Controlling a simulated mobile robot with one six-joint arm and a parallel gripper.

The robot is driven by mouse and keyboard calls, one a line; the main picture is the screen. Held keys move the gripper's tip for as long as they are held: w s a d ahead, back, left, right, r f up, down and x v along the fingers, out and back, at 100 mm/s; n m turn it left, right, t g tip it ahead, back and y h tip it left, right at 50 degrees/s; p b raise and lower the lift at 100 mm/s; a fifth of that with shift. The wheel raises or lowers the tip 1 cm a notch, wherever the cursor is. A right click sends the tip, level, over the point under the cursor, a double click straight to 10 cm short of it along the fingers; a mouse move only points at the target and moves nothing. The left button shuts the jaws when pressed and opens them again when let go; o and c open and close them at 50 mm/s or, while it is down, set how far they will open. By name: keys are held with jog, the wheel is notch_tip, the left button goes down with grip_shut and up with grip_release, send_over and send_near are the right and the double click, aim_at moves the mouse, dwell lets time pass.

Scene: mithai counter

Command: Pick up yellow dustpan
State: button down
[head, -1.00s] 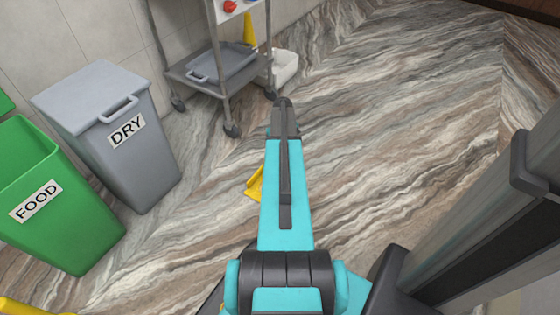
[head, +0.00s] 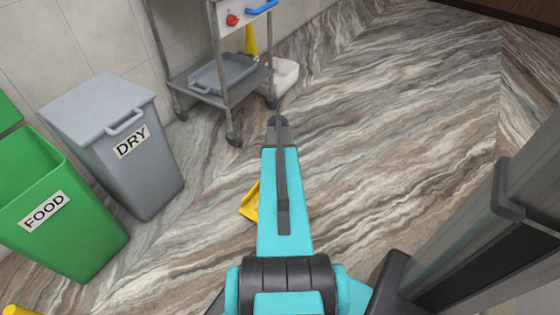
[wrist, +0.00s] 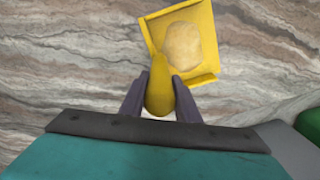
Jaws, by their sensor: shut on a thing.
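The yellow dustpan (wrist: 209,28) shows in the wrist view, with a round tan patch or lump in its pan. Its thick handle (wrist: 159,88) points back between the two dark fingers. My gripper (wrist: 160,85) is shut on this handle. In the head view only a small yellow part of the dustpan (head: 250,201) shows at the left of my teal arm. The arm hides the rest of it and the fingertips. I cannot tell whether the dustpan touches the floor.
A grey DRY bin (head: 140,175) and a green FOOD bin (head: 75,235) stand at the left.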

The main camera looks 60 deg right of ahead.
jog(key=s+a+p, duration=0.1)
jog(key=s+a, duration=0.1)
jog(key=a, duration=0.5)
jog(key=shift+a+r, duration=0.2)
jog(key=shift+r, duration=0.2)
dwell(0.3)
jog(key=w+a+r+n, duration=0.3)
jog(key=w+a+r, duration=0.5)
jog(key=w+r, duration=0.3)
jog(key=w+a+r+n, duration=0.3)
jog(key=w+a+r, duration=0.55)
jog(key=w, duration=0.35)
jog(key=w+a+r+n, duration=0.2)
jog(key=w+a+r, duration=0.1)
jog(key=a+r, duration=0.8)
jog(key=w+a+r+n, duration=0.3)
jog(key=a+r, duration=0.8)
jog(key=a, duration=0.5)
jog(key=shift+w, duration=0.75)
